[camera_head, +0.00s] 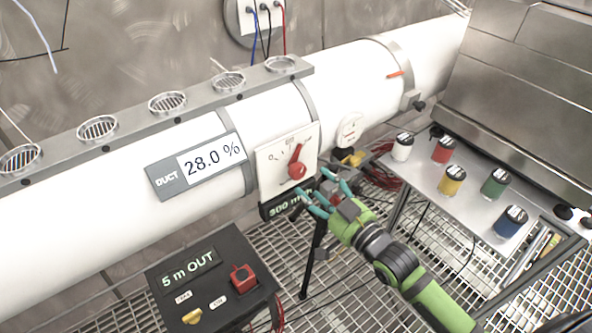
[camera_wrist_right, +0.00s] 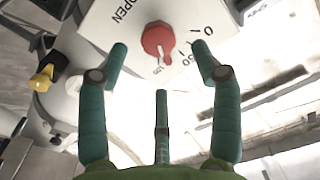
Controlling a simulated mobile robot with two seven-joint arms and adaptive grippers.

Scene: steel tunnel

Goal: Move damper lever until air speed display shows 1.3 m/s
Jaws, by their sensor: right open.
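The red damper lever (camera_head: 297,165) sits on a white dial plate (camera_head: 272,160) on the side of the white duct. In the right wrist view the lever (camera_wrist_right: 158,40) shows beside the word OPEN and some scale numbers. My right gripper (camera_head: 322,194) is open and empty, just below and right of the plate. Its green fingers (camera_wrist_right: 160,60) spread to both sides of the lever, with no clear contact. A duct display (camera_head: 197,166) reads 28.0 %. No reading in m/s is legible. My left gripper is out of view.
A partly hidden dark display (camera_head: 285,203) reading 300 m is under the plate. A black box (camera_head: 215,285) marked 5 m OUT stands at lower left. A steel shelf (camera_head: 425,178) with several coloured jars is at right. A black stand (camera_head: 313,258) rises below my gripper.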

